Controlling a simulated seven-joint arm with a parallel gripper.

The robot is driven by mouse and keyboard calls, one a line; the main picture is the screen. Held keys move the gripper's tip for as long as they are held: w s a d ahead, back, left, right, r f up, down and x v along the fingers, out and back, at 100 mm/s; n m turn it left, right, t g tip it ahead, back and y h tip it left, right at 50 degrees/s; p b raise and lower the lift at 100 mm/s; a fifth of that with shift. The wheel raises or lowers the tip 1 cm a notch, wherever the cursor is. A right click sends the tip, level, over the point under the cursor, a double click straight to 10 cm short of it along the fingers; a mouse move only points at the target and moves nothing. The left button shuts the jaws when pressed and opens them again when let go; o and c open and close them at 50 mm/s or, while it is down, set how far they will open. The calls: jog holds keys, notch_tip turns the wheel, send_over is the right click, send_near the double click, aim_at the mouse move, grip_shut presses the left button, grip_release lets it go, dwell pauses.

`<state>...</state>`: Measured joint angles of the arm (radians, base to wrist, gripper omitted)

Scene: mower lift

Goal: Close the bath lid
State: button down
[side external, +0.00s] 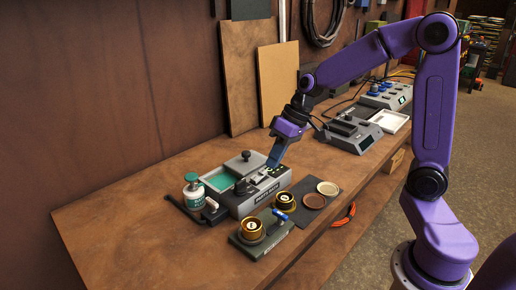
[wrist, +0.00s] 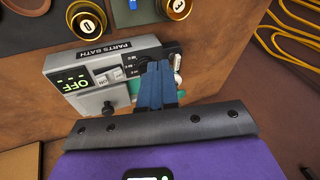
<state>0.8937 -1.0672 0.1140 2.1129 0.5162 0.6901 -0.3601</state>
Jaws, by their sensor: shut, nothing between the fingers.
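The grey parts bath (side external: 243,205) stands on the wooden bench in the side external view. Its tray of teal liquid (side external: 221,180) is exposed at the left. A grey lid plate (side external: 256,166) with a dark round knob lies at the tray's rear right, leaving the liquid uncovered. My gripper (side external: 271,165) is shut and empty, pointing down over the bath's right end near its panel. In the wrist view my blue fingers (wrist: 159,64) are together above the bath front (wrist: 96,76), which reads PARTS BATH, with a green OFF display and switches. The fingers hide part of it; contact is unclear.
A green-white bottle (side external: 192,187) stands left of the bath. Brass cups (side external: 251,228) and a dark mat with round dishes (side external: 314,201) lie in front. Boards (side external: 277,80) lean on the wall behind. Another grey device (side external: 349,134) stands at the right. The bench's left part is clear.

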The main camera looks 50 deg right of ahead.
jog(key=w+d+m+t+h, duration=0.1)
jog(key=w+d+m+t, duration=0.15)
jog(key=w+d, duration=0.45)
jog(key=w+d+m+t, duration=0.1)
jog(key=w+d+m, duration=0.3)
jog(key=d, duration=0.7)
send_near(258, 161)
jog(key=w+f, duration=0.1)
jog(key=w+d+f, duration=0.1)
jog(key=w, duration=0.1)
jog(key=shift+w+d+f, duration=0.1)
jog(key=shift+f, duration=0.05)
jog(key=a, duration=0.1)
jog(key=w, duration=0.1)
jog(key=a, duration=0.1)
jog(key=shift+w+a+f, duration=0.25)
jog(key=shift+a, duration=0.1)
jog(key=shift+w+a, duration=0.25)
jog(key=shift+a, duration=0.2)
jog(key=a, duration=1)
jog(key=shift+a, duration=0.35)
jog(key=shift+s+a, duration=0.1)
